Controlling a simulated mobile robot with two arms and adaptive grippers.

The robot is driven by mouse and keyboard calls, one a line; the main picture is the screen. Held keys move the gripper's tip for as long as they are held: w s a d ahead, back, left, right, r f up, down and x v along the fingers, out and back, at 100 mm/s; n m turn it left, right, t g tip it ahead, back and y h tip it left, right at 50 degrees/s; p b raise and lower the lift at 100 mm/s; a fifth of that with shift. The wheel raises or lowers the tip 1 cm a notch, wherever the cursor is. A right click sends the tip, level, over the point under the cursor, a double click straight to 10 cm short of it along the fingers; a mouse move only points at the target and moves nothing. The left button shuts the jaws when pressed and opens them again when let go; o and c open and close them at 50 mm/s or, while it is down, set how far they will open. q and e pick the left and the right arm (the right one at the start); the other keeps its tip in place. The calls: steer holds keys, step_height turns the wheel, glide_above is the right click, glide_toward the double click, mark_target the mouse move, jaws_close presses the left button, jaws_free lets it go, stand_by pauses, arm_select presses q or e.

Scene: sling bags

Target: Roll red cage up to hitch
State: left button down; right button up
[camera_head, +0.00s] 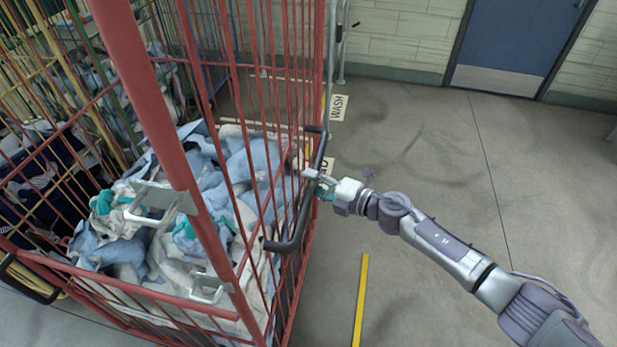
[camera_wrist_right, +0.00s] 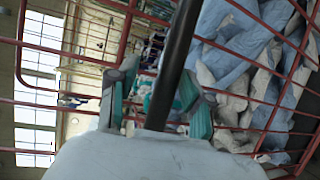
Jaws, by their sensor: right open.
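The red cage (camera_head: 148,95) stands close at the left in the head view, full of blue and white cloths (camera_head: 245,165). A black push handle (camera_head: 292,232) runs along its right side. My right gripper (camera_head: 317,184) is at this handle, its arm coming in from the right. In the right wrist view the dark handle bar (camera_wrist_right: 172,65) passes between the two open, teal-padded fingers (camera_wrist_right: 155,105). I cannot tell whether the fingers touch it. My left gripper is not in view. I cannot make out the hitch for certain.
A yellow cage (camera_head: 25,65) with cloths stands at the left. A floor sign reads WASH (camera_head: 339,108), and a yellow line (camera_head: 360,300) marks the floor. The grey floor to the right is open up to a blue door (camera_head: 515,40).

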steer(key=p+v, duration=0.2)
steer(key=v, duration=0.9)
steer(key=shift+d+p, duration=0.2)
steer(key=shift+p, duration=0.15)
stand_by(0.3)
steer(key=shift+s+r, duration=0.1)
steer(key=shift+s, duration=0.05)
steer(key=v, duration=1.2)
stand_by(0.4)
